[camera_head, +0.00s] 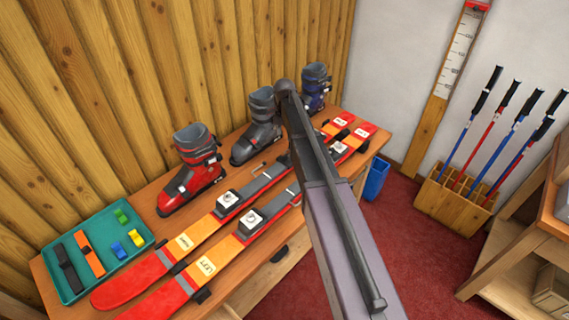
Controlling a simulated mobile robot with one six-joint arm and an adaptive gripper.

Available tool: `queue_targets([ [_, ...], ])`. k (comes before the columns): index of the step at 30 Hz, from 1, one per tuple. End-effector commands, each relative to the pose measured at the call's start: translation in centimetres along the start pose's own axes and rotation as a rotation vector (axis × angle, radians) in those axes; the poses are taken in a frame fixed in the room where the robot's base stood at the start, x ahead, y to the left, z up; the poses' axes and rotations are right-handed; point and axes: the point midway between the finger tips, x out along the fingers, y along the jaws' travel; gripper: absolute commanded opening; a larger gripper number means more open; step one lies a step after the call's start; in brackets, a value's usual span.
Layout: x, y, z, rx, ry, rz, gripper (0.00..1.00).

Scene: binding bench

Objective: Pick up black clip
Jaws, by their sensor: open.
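No object stands out clearly as the black clip. A flat black strap-like piece (66,269) lies at the left of the teal tray (143,255), beside an orange one (90,254). Small green (121,216), yellow (136,238) and blue (118,250) pieces lie to their right in the tray. A small black part (201,296) sits at the edge of the front ski; I cannot tell whether it is a clip. My arm crosses the middle of the view and hides part of the bench and skis. My gripper's fingers do not show.
Two red-orange skis (140,282) with bindings lie along the wooden bench (45,284). Red (190,180), grey (258,135) and blue (315,88) boots stand behind them. A blue bin (376,178) and a wooden pole rack (450,205) stand on the red floor.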

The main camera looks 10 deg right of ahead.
Motion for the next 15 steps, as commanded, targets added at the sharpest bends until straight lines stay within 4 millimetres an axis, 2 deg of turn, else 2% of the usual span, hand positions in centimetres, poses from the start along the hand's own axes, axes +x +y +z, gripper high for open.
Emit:
queue_targets([
  [1, 0.8, 0.0, 0.0, 0.0, 0.0, 0.0, 0.57],
  [15, 4.4, 0.0, 0.1, 0.001, 0.0, 0.0, 0.57],
])
